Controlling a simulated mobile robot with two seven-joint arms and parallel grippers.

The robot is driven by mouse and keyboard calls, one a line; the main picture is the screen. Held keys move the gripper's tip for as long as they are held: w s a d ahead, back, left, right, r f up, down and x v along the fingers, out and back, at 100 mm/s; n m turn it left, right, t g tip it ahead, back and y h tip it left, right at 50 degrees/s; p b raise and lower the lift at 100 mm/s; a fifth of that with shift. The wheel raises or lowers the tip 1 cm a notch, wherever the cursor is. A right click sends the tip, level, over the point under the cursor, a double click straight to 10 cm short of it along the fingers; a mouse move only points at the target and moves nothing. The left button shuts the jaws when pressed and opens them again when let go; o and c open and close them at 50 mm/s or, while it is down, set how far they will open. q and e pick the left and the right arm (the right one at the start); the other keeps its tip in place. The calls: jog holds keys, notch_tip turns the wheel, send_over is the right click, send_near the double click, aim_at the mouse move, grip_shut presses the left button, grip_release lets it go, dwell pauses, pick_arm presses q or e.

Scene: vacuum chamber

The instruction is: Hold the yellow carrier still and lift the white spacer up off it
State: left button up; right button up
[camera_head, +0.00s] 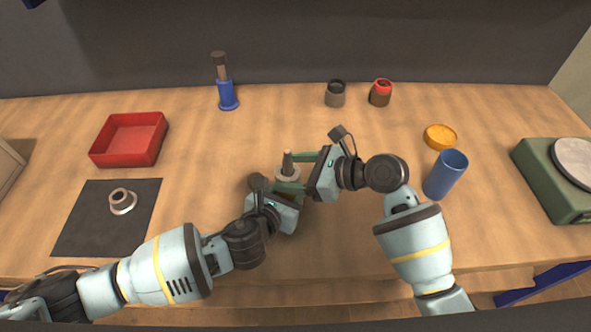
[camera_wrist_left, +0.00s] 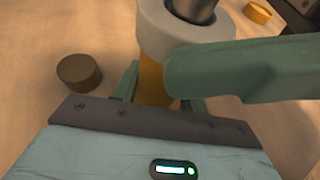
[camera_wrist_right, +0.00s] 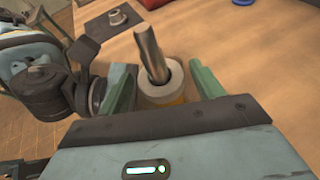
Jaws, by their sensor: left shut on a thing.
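The white spacer (camera_head: 289,178) is a thick pale ring around an upright metal post (camera_head: 287,160). In the left wrist view the spacer (camera_wrist_left: 185,38) sits on top of the yellow carrier (camera_wrist_left: 152,82). My left gripper (camera_wrist_left: 154,92) is shut on the carrier below the spacer; its fingers are mostly hidden in the head view. My right gripper (camera_head: 290,172) comes from the right, with one finger on each side of the spacer. In the right wrist view the spacer (camera_wrist_right: 163,88) stands between the open fingers, with gaps beside it. Only a little of the carrier shows there.
A red tray (camera_head: 130,139) and a dark mat (camera_head: 100,225) with a metal ring (camera_head: 122,201) lie left. A blue stand (camera_head: 227,96) and two jars stand behind. A blue cup (camera_head: 446,174), orange disc (camera_head: 440,137) and green scale (camera_head: 555,180) are right. A dark cylinder (camera_wrist_left: 78,72) stands near the carrier.

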jog(key=c, duration=0.8)
jog(key=shift+o, duration=0.2)
notch_tip(320, 180, up, 10)
dwell(1.1)
jog(key=shift+r, duration=0.1)
pick_arm(q)
jog(key=o, duration=1)
jog(key=v, duration=1.2)
jog(key=shift+r, duration=0.1)
